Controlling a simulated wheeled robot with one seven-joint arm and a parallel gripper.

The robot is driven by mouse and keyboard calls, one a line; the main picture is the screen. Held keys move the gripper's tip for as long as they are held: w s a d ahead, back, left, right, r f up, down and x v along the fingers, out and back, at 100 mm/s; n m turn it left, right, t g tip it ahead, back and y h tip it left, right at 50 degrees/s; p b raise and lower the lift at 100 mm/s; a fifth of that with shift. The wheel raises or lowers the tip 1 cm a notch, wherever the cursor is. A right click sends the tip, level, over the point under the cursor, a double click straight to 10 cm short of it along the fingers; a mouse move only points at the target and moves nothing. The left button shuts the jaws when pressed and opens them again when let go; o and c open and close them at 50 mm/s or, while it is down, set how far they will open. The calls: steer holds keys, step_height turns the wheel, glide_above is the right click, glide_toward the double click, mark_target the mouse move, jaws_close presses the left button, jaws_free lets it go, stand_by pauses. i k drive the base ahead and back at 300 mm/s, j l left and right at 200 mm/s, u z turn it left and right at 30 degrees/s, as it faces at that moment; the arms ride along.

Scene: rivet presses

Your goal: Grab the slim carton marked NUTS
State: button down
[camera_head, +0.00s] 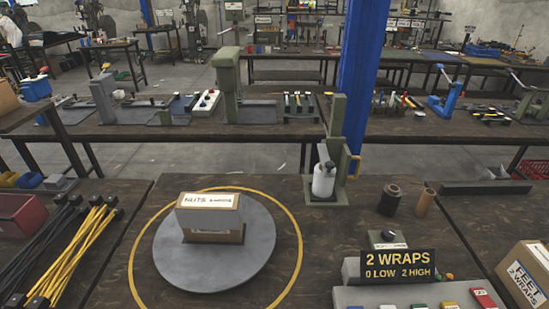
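The carton marked NUTS (209,231) is a brown cardboard box with a white label on its top edge reading "NUTS". It stands upright near the middle of a round grey disc (240,268), which lies on the dark bench inside a yellow painted ring. My gripper is not in view.
Yellow and black rods (75,252) lie at left. A "2 WRAPS" sign (398,265) and a carton marked FEET (527,278) stand at right. The disc around the carton is clear.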

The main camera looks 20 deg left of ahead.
mark_target(201, 216)
steer(key=u, duration=1.6)
steer(key=i+j, duration=0.1)
steer(key=j, duration=0.25)
steer(key=i+j, duration=0.15)
steer(key=j, duration=0.15)
steer(key=i+j+z, duration=0.1)
steer(key=j, duration=0.25)
